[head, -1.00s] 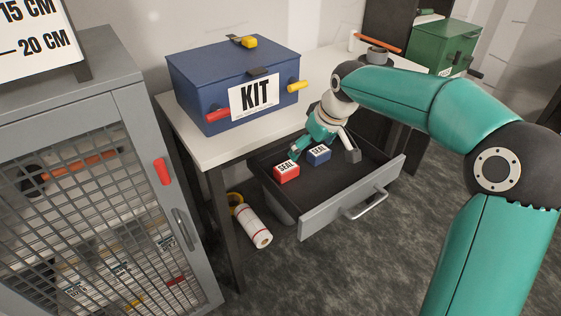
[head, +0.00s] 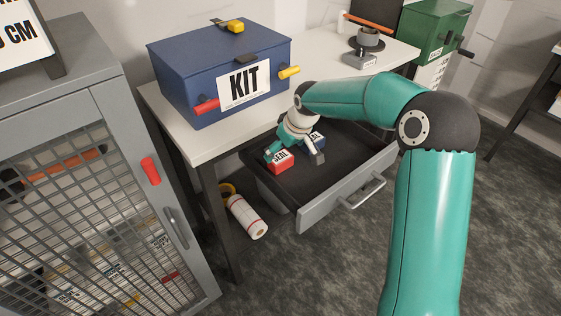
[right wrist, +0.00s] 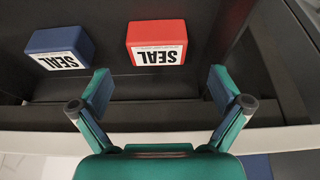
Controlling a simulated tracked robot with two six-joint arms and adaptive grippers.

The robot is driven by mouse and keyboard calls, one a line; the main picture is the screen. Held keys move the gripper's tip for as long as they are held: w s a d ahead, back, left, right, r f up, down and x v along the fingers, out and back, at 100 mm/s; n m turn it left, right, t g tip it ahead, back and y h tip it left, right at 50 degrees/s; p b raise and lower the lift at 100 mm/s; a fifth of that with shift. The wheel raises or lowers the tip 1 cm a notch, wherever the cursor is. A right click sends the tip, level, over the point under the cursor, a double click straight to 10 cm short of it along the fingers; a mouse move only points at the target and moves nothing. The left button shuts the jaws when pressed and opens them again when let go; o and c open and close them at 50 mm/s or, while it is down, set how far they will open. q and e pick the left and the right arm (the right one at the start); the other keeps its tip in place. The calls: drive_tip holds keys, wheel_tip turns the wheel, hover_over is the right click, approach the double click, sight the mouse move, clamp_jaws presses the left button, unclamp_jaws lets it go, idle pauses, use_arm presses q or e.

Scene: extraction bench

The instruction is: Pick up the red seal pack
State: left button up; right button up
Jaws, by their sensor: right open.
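The red seal pack (head: 281,163) is a small red block with a white SEAL label, lying in the open drawer (head: 335,192). It also shows in the right wrist view (right wrist: 157,33), ahead of my fingertips and roughly centred between them. My right gripper (head: 293,157) is open and empty, reaching into the drawer over the red pack. In the right wrist view its two teal fingers (right wrist: 161,84) are spread wide, with no contact visible. The left gripper is not in view.
A blue seal pack (head: 320,137) lies beside the red one, partly hidden by my gripper; it shows at the left in the right wrist view (right wrist: 60,44). A blue KIT box (head: 190,75) stands on the bench above. A mesh-front cabinet (head: 90,110) stands at the left.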

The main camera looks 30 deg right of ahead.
sight(280, 156)
drive_tip(key=shift+x, duration=2.7)
drive_tip(key=shift+d, duration=0.15)
drive_tip(key=c, duration=1.2)
drive_tip(key=shift+r, duration=0.1)
